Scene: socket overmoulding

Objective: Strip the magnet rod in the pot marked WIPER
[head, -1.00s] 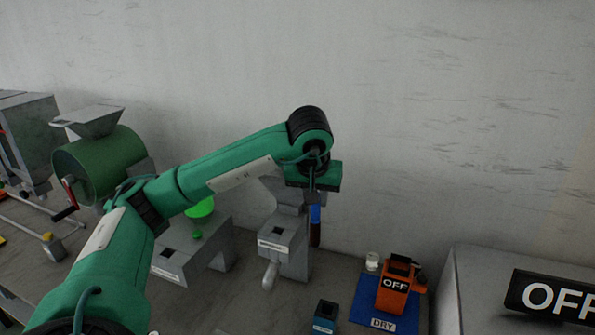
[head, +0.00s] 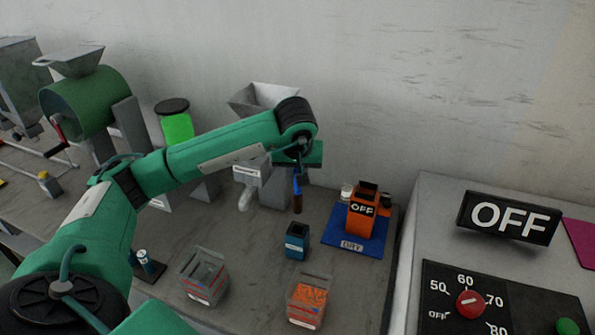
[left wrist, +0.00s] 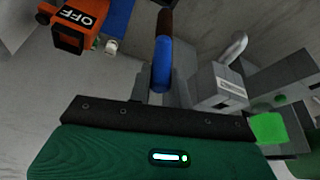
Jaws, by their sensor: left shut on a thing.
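My left gripper (head: 298,174) is shut on the magnet rod (head: 297,203), which has a blue handle and a brown lower part. The rod hangs nearly upright, its lower end above and apart from the pot. In the left wrist view the rod (left wrist: 162,62) points away from the gripper (left wrist: 160,90). A small dark blue square pot (head: 297,242) with an open top stands on the bench just below the rod in the head view. Its label is too small to read; it may be the WIPER pot. My right gripper is out of view.
An orange OFF unit (head: 362,218) stands on a blue DRY mat (head: 350,245), right of the pot. Two clear bins, one grey (head: 205,278) and one with orange bits (head: 308,300), stand in front. A grey hopper machine (head: 262,100) is behind; a control box (head: 480,215) is at right.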

